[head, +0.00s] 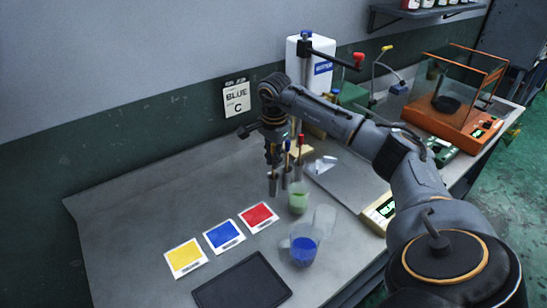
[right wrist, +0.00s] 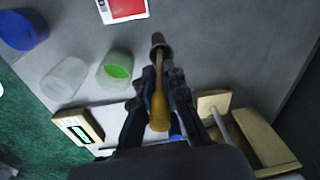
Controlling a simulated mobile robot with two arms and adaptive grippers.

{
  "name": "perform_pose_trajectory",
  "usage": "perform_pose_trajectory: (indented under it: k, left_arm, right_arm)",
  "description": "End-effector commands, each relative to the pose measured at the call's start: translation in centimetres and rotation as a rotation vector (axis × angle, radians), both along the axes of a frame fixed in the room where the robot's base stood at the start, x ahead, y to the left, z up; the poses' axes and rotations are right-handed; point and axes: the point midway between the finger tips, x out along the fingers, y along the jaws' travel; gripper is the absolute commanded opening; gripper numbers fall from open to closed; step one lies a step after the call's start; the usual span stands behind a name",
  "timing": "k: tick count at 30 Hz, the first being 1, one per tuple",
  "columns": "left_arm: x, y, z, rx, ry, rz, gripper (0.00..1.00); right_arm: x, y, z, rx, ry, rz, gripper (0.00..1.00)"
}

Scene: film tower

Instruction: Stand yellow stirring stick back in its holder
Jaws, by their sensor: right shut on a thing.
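The yellow stirring stick (right wrist: 159,105) is upright between the fingers of my right gripper (right wrist: 158,100). In the head view, my right gripper (head: 273,152) points down over the holders, shut on the stick. A grey tube holder (head: 272,184) stands directly below it. In the right wrist view, the stick's far end meets the mouth of this holder (right wrist: 158,40); I cannot tell how deep it is inside. Beside it, a blue stick (head: 287,147) and a red stick (head: 300,141) stand in similar holders. My left gripper is out of view.
A beaker of green liquid (head: 299,202), an empty clear beaker (head: 324,217) and a beaker of blue liquid (head: 304,250) stand close by. Yellow (head: 185,258), blue (head: 224,235) and red cards (head: 258,216) lie left of them. A dark tablet (head: 242,284) lies in front.

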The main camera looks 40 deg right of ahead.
Motion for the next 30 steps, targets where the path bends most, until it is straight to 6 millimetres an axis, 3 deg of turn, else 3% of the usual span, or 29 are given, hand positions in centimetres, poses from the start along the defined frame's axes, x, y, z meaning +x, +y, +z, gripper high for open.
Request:
perform_pose_trajectory:
  k: [2,3,6,17,20,30]
  left_arm:
    - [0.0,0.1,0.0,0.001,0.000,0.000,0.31]
    - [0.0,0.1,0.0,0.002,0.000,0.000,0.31]
    - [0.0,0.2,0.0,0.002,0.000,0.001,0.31]
    - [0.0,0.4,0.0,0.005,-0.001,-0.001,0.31]
    - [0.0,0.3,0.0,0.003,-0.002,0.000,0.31]
    - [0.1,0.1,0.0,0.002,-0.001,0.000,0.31]
  right_arm:
    - [0.0,0.0,0.0,0.000,0.000,0.000,0.00]
    - [0.0,0.0,0.0,0.000,0.000,0.000,0.19]
    - [0.0,0.0,0.0,0.000,0.000,0.000,0.38]
    - [0.0,0.0,0.4,0.000,-0.002,0.000,0.38]
    - [0.0,0.0,1.6,-0.001,-0.004,0.000,0.38]
    - [-0.5,0.4,8.6,0.000,-0.006,0.000,0.38]
